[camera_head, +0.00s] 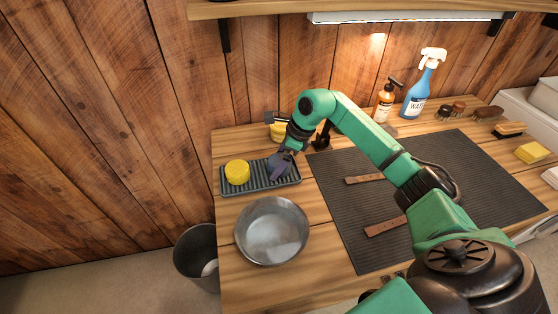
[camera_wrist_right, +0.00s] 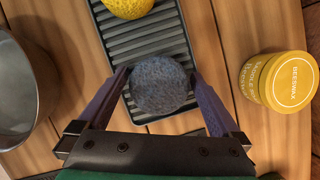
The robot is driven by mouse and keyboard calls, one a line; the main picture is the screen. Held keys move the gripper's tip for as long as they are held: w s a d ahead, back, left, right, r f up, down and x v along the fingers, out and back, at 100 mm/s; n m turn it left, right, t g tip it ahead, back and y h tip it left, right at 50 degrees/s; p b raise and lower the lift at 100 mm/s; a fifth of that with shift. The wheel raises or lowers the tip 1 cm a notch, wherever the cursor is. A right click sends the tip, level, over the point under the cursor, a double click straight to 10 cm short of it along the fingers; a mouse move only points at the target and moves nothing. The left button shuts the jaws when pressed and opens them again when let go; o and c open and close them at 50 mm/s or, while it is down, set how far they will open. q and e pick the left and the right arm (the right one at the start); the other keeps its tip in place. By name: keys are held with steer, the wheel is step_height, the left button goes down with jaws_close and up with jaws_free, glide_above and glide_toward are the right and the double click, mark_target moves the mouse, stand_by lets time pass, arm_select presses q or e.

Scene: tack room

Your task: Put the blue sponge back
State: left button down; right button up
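The blue sponge (camera_wrist_right: 160,84) is round and grey-blue. In the wrist view it sits between the two fingers of my right gripper (camera_wrist_right: 160,80), which appear to touch it on both sides. It is at the near end of the dark ribbed tray (camera_wrist_right: 142,42); I cannot tell whether it rests on the tray. In the head view my right gripper (camera_head: 280,168) is over the right end of the tray (camera_head: 260,186) and mostly hides the sponge. A round yellow sponge (camera_head: 237,173) lies at the tray's left end. My left gripper is not in view.
A metal bowl (camera_head: 272,231) stands in front of the tray. A yellow beeswax tin (camera_wrist_right: 284,82) stands beside it, to the right in the wrist view. A dark mat (camera_head: 345,220) with leather straps lies to the right. Bottles (camera_head: 415,95) and brushes (camera_head: 487,112) stand at the back.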

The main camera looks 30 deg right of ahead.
steer(key=shift+r, duration=0.3)
steer(key=b+v, duration=0.1)
steer(key=v, duration=1)
steer(key=shift+s+d+r, duration=0.15)
steer(key=shift+s+r, duration=0.05)
steer(key=shift+r, duration=0.15)
